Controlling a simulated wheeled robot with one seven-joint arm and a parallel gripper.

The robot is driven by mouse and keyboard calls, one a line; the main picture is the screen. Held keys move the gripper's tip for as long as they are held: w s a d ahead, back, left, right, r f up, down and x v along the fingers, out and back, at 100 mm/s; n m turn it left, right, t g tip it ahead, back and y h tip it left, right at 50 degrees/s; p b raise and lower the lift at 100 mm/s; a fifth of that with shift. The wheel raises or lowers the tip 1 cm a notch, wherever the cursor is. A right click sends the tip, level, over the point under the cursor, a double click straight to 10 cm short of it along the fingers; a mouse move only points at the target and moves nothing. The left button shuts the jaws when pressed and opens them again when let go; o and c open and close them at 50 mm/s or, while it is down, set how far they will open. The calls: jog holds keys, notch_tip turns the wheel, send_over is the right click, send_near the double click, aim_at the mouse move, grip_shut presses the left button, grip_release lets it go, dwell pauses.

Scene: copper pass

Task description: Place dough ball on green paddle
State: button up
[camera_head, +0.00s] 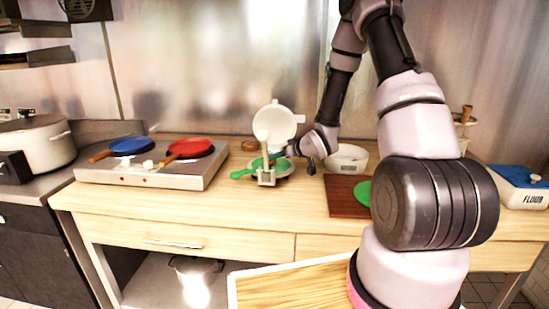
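A green handled piece (245,173), which looks like a paddle, runs through a white press (284,121) with a raised round lid on the counter. A green disc (363,191) lies on a brown board to the right, partly hidden by my arm. I cannot tell which of the two is the green paddle. My gripper (306,158) is just right of the press, pointing down and left. Its fingers are too small to tell whether they are open or hold anything. I cannot make out a dough ball for certain.
A hot plate (135,178) at the left bears a blue pan (130,145) and a red pan (190,148). A white bowl (347,157) stands right of my gripper. A blue-lidded flour box (520,185) is far right. The front left counter (200,215) is clear.

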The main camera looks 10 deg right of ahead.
jog(key=s+d+r+m+g+h, duration=0.15)
jog(key=s+d+r+h, duration=0.35)
jog(key=r, duration=0.6)
jog(key=s+d+r+m, duration=0.3)
jog(key=s+r, duration=0.5)
jog(key=r, duration=0.2)
jog(key=s+a+r+m+g+y, duration=0.1)
jog(key=s+r, duration=0.4)
jog(key=s, duration=0.6)
jog(key=s+a+r+m+g+y, duration=0.1)
jog(key=s+a+r+m, duration=0.2)
jog(key=s, duration=0.8)
notch_tip(320, 180, up, 3)
jog(key=shift+a+f+g, duration=0.15)
jog(key=shift+a+g, duration=0.2)
jog(key=shift+a, duration=0.25)
jog(key=shift+d+m, duration=0.1)
jog(key=shift+m, duration=0.15)
